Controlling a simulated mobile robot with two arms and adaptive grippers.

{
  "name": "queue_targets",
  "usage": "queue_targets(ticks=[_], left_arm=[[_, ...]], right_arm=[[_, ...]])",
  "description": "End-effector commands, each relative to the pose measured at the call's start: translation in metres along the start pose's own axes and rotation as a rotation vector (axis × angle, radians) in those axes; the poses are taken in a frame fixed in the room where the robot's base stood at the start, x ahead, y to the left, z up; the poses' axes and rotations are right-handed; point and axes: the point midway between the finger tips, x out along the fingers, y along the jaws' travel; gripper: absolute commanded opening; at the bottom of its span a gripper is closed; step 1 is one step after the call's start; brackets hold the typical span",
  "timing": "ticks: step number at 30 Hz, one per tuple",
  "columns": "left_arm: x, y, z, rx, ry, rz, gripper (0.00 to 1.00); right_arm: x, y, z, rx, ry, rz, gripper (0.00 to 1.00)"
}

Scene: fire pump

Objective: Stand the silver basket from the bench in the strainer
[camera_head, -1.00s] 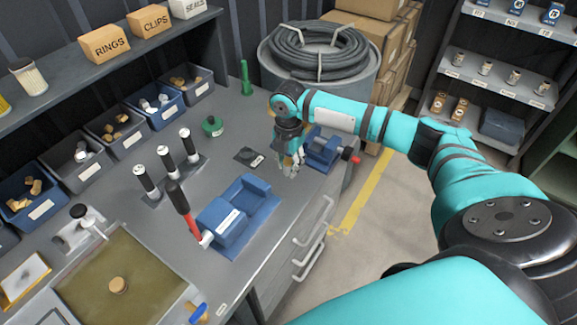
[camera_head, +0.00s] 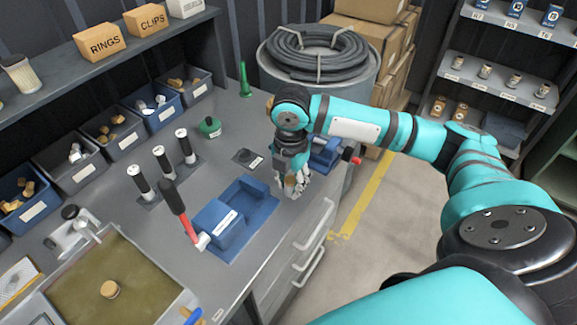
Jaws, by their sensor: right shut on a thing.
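My right gripper (camera_head: 292,187) points down over the front right part of the grey bench (camera_head: 222,170). It is shut on a small silver thing, which looks like the silver basket; the fingers hide most of it. Whether it touches the bench top is unclear. To its left is a blue fixture (camera_head: 228,222) with a boxy body, an open recess and a red lever with a black grip. A flat dark plate (camera_head: 246,157) with a round mark and a label lies behind it. I cannot tell for sure which is the strainer. My left gripper is out of view.
A blue vise (camera_head: 325,153) with a red handle end stands just right of the gripper. A tray of brown liquid (camera_head: 70,285) is at front left. Bins line the back.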

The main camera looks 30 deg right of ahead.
Motion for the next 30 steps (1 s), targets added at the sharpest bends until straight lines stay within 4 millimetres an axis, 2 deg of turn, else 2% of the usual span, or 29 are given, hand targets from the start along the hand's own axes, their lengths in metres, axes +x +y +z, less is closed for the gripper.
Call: queue_targets(ticks=[3,9,17,20,26,30], left_arm=[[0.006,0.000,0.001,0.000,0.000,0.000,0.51],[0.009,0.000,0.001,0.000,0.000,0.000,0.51],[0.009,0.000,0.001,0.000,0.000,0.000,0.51],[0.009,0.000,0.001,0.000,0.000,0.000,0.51],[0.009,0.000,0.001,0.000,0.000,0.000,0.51],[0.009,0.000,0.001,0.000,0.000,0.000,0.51]], right_arm=[[-0.001,-0.017,-0.023,-0.003,-0.001,0.000,0.06],[-0.005,-0.032,-0.046,-0.001,-0.001,0.000,0.06],[-0.006,-0.037,-0.054,0.009,0.000,0.000,0.06],[-0.008,-0.036,-0.056,0.065,0.001,0.000,0.06],[-0.015,-0.033,-0.066,0.401,0.005,0.000,0.06],[-0.022,-0.030,-0.075,0.740,0.007,-0.001,0.06]])
